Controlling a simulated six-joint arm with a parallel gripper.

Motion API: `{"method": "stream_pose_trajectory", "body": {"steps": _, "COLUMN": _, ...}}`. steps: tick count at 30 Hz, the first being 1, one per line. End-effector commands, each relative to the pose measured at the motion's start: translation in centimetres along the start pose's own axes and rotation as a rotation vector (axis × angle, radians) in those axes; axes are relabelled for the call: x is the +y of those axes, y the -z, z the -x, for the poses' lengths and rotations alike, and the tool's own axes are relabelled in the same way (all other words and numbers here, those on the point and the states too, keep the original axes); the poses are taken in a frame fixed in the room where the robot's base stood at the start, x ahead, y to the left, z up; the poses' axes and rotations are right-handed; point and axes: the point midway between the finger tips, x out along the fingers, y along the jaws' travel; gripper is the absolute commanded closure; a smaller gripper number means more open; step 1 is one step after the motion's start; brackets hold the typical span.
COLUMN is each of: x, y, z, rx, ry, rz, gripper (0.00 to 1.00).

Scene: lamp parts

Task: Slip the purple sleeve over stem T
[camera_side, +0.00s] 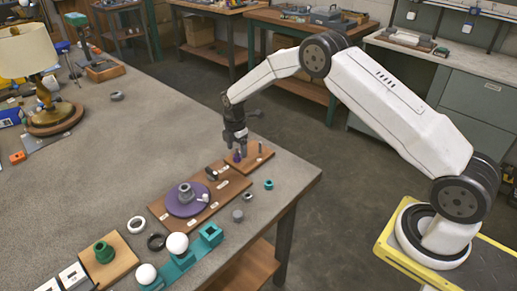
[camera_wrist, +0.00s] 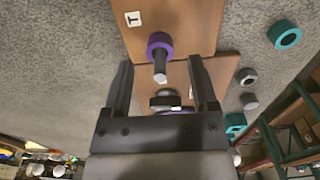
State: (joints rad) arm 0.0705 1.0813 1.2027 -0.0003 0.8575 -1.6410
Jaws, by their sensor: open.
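The purple sleeve (camera_wrist: 151,42) is a short thick ring on the wooden board (camera_wrist: 190,22), close to a white tag (camera_wrist: 133,19) marked T. It sits around stem T (camera_wrist: 160,71), a dark grey pin whose end sticks out of the ring. It looks low on the stem, at the board. My gripper (camera_wrist: 158,62) is open, with one finger on each side of the stem and clear of the sleeve. In the side view my gripper (camera_side: 239,147) points down over the sleeve (camera_side: 237,157), which is partly hidden there.
Another stem (camera_side: 260,147) stands on the same board. A second board (camera_side: 158,208) with a purple disc (camera_side: 181,207) lies close by. Loose on the table are a teal ring (camera_side: 268,184), a grey nut (camera_side: 249,196) and a grey piece (camera_side: 237,215).

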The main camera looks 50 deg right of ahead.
Motion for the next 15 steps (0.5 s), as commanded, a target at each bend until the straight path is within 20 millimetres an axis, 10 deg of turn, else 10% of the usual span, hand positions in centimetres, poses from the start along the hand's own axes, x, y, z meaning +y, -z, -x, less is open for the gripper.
{"method": "stream_pose_trajectory", "body": {"steps": 15, "x": 0.0, "y": 0.0, "z": 4.9, "rx": 0.0, "ry": 0.0, "rz": 0.0, "gripper": 0.25}}
